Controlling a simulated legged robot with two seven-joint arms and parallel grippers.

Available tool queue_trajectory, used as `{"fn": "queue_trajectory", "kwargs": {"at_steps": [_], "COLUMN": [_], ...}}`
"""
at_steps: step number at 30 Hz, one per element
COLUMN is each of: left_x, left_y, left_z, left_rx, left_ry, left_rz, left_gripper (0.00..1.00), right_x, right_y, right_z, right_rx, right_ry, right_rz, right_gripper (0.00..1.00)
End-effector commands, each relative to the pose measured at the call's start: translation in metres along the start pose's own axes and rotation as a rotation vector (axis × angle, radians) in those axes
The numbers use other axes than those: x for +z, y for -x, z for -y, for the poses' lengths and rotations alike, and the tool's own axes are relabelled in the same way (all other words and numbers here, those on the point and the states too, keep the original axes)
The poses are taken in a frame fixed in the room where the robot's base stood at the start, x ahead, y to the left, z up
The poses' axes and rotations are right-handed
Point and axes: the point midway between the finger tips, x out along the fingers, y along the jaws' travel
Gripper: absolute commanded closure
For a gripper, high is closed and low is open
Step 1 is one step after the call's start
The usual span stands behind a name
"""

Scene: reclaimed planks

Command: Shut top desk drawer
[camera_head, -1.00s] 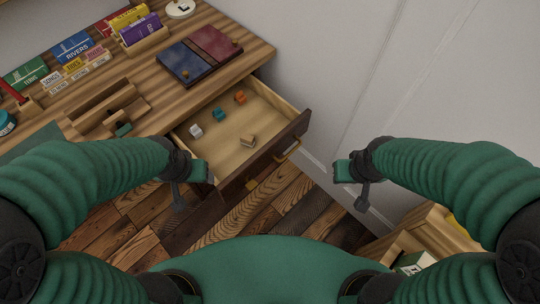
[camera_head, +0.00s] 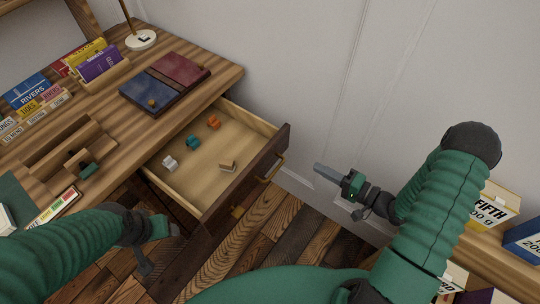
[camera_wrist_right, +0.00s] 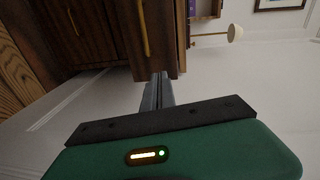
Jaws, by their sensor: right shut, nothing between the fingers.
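The top desk drawer (camera_head: 215,160) stands pulled out from the desk, with several small blocks inside. Its dark front has a brass handle (camera_head: 270,168), and another handle shows in the right wrist view (camera_wrist_right: 141,30). My right gripper (camera_head: 320,168) is shut and empty, to the right of the drawer front and apart from it in the head view. In the right wrist view its fingers (camera_wrist_right: 157,88) point towards the dark wood front. My left gripper (camera_head: 160,230) is low at the left, near the drawer's near side; its jaws are too unclear to read.
The wooden desk top (camera_head: 185,110) holds a blue and red book (camera_head: 165,82), card boxes and a lamp base (camera_head: 140,40). A white wall stands right of the desk. A shelf with boxes (camera_head: 492,205) is at the right. Wooden floor shows below.

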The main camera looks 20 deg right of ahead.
Motion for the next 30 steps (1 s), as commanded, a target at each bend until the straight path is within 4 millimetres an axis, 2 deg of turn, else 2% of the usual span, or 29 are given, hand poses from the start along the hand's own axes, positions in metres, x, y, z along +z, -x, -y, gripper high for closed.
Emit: {"fn": "queue_trajectory", "kwargs": {"at_steps": [2, 5, 8, 21, 25, 30], "left_x": [0.001, 0.001, 0.002, 0.006, 0.007, 0.007], "left_y": [-0.004, -0.004, -0.007, -0.027, -0.031, -0.032], "left_z": [0.000, 0.000, 0.000, 0.000, 0.000, 0.000], "left_rx": [0.000, 0.000, 0.000, 0.000, 0.000, 0.000], "left_ry": [0.000, 0.000, 0.000, 0.000, 0.000, 0.000], "left_rz": [0.000, 0.000, -0.001, 0.000, 0.000, 0.000], "left_gripper": [0.34, 0.34, 0.34, 0.34, 0.34, 0.34], "right_x": [0.008, 0.011, 0.011, 0.013, 0.013, 0.013], "right_y": [0.009, 0.007, -0.006, -0.099, -0.118, -0.127], "right_z": [0.003, 0.008, 0.010, 0.018, 0.021, 0.024], "right_rx": [-0.086, -0.118, -0.117, -0.114, -0.114, -0.112], "right_ry": [-0.085, -0.114, -0.111, -0.107, -0.107, -0.109], "right_rz": [0.013, 0.023, 0.025, 0.025, 0.024, 0.022], "right_gripper": [1.00, 1.00, 1.00, 1.00, 1.00, 1.00]}}
